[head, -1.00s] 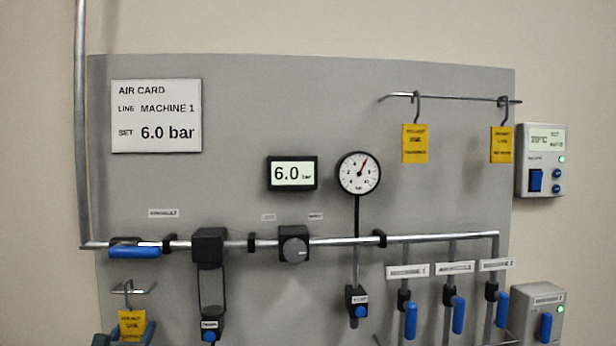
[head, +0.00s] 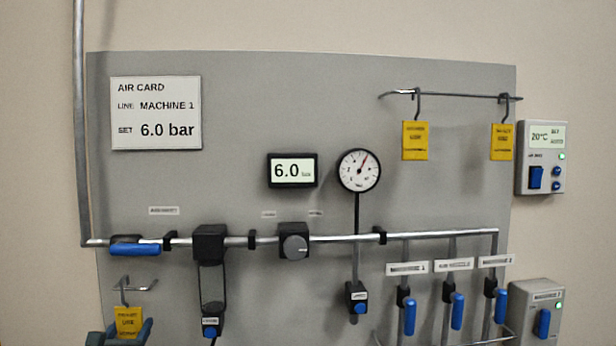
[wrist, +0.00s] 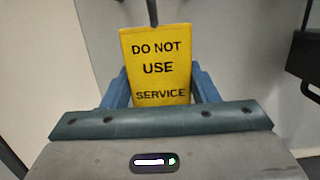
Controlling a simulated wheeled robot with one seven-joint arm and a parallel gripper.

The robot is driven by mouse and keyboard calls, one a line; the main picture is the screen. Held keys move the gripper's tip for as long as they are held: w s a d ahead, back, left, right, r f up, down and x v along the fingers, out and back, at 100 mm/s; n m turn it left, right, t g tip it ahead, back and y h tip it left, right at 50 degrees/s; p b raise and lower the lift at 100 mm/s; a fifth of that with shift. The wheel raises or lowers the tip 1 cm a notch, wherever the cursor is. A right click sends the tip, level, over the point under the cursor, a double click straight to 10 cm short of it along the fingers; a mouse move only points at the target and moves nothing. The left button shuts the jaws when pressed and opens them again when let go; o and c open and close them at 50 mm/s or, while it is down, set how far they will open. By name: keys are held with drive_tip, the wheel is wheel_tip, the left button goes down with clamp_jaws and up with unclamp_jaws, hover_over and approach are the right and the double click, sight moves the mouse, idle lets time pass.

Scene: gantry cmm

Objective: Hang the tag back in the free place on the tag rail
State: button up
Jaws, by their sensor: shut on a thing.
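My gripper (head: 120,333) is at the lower left of the head view, shut on a yellow tag (head: 128,321). In the wrist view the tag (wrist: 158,66) stands upright between the blue fingers and reads "DO NOT USE SERVICE". A grey hook shows above the tag, by a short grey bar. The tag rail (head: 455,96) runs along the upper right of the grey panel. One yellow tag (head: 415,141) hangs left of its middle and another (head: 502,142) near its right end. Bare rail lies between them. My gripper is far below and left of the rail.
A pipe (head: 340,240) with a blue-handled valve (head: 134,249) crosses the panel above my gripper. A black regulator (head: 209,245), a gauge (head: 358,171) and a display (head: 292,172) stand out between my gripper and the rail. Several blue valve handles hang at lower right.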

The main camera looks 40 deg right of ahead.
drive_tip(key=r+v, duration=0.1)
drive_tip(key=v, duration=0.6)
drive_tip(key=shift+s+a+p, duration=0.25)
drive_tip(key=shift+s+p, duration=0.1)
idle(0.4)
